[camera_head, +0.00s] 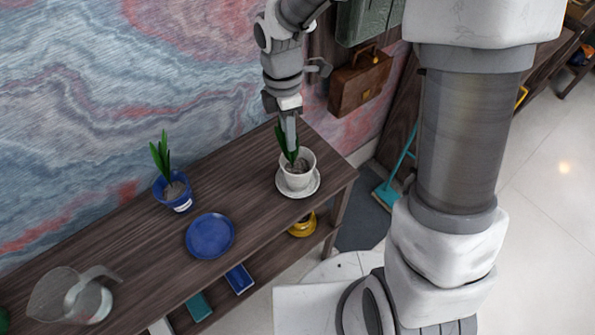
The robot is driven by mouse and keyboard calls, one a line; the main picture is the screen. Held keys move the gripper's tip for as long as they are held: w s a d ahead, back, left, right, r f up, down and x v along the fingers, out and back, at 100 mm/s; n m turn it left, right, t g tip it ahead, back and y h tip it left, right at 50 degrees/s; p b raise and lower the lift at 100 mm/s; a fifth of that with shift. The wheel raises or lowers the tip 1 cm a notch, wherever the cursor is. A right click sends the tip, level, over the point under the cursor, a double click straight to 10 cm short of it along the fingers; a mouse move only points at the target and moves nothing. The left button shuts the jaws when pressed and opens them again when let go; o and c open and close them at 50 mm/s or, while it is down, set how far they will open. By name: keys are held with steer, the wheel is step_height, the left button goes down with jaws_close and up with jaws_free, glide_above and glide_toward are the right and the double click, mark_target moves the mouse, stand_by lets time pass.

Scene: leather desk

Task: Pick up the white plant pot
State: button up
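The white plant pot (296,180) stands upright on a white saucer (312,190) near the right end of the wooden table. It holds dark soil and a green plant (283,142). My gripper (291,132) points down from above, its fingers at the plant's leaves, over the back part of the pot. From this angle I cannot tell whether the fingers touch the plant or the pot, or how wide apart they are.
A blue pot with a plant (174,192), a blue plate (210,236) and a glass jug (75,298) stand to the left on the table (250,205). A lower shelf holds a yellow item (302,226) and books (239,279). The patterned wall (90,100) rises behind.

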mark_target(291, 168)
steer(key=f, duration=0.3)
steer(key=s+f, duration=0.1)
steer(key=f, duration=0.1)
steer(key=shift+f+b, duration=0.35)
steer(key=shift+b, duration=0.05)
steer(key=shift+d, duration=0.1)
jaws_close()
steer(key=shift+w, duration=0.1)
stand_by(0.9)
